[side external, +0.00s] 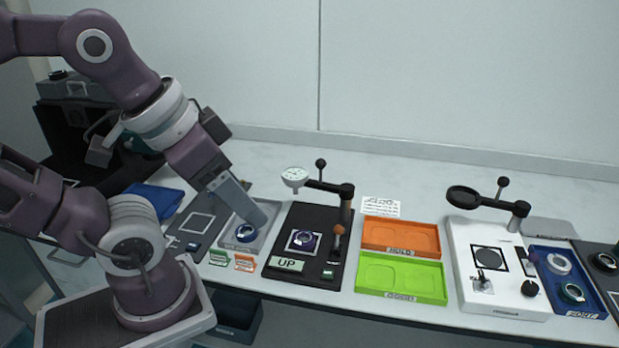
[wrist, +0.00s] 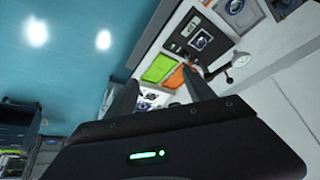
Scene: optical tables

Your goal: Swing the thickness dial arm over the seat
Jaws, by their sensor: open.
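The thickness dial (side external: 295,176) is a white round gauge on a black arm (side external: 325,187) with a ball knob (side external: 320,163), joined to a post at the back right of a black base (side external: 318,215).
The grey tray (side external: 222,238) holds a blue ring part. An orange-tipped lever (side external: 338,231) and an UP sign (side external: 287,264) are on the black base. Orange (side external: 401,250) and green (side external: 400,293) trays and a white magnifier station (side external: 491,300) lie to the right.

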